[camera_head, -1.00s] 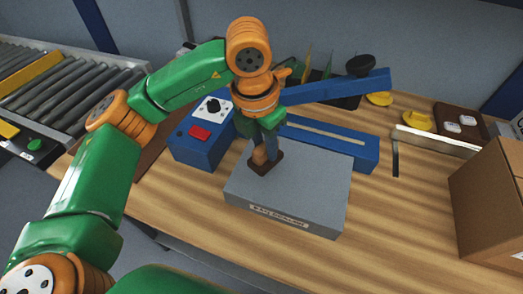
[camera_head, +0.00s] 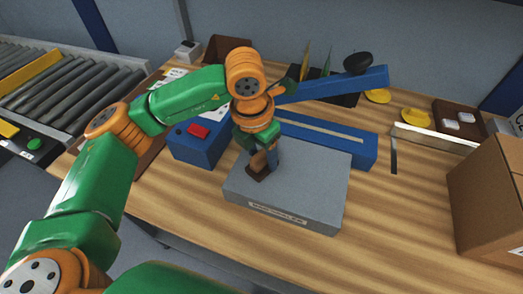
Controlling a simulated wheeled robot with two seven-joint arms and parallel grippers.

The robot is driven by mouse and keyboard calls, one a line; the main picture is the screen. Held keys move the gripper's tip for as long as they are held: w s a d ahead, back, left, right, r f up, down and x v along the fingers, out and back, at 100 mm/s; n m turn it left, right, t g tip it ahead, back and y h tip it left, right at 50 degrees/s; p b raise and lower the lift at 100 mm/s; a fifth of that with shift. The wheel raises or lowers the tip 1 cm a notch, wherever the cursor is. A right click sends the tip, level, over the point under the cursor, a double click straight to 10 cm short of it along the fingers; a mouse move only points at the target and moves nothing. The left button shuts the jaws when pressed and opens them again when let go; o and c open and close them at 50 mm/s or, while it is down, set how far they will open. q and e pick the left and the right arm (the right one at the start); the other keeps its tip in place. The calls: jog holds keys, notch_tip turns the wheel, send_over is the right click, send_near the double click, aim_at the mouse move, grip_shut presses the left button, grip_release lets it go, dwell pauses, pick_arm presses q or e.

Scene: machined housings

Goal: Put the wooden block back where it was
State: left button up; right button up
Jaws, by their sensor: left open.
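My left gripper (camera_head: 266,165) points down over the grey flat slab (camera_head: 312,190) with a label on its front face. Its jaws are open. A small brown wooden block (camera_head: 257,171) shows at the fingertips, at or just above the slab's top. The fingers partly hide it, and I cannot tell whether they touch it. My right gripper is not in view.
Behind the slab stand a blue box (camera_head: 192,150) with a red button (camera_head: 198,131) and a blue long-armed device (camera_head: 325,142). A cardboard box (camera_head: 490,195) is at right, a roller conveyor (camera_head: 70,90) at left. Bare wood (camera_head: 400,225) lies between slab and cardboard box.

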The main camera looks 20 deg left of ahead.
aim_at(256, 159)
pick_arm(q)
jog(key=shift+r, duration=0.35)
notch_tip(256, 159, up, 12)
jog(key=s, duration=0.1)
jog(key=shift+s+a+f, duration=0.25)
jog(key=shift+s+a, duration=0.05)
jog(key=shift+a, duration=0.05)
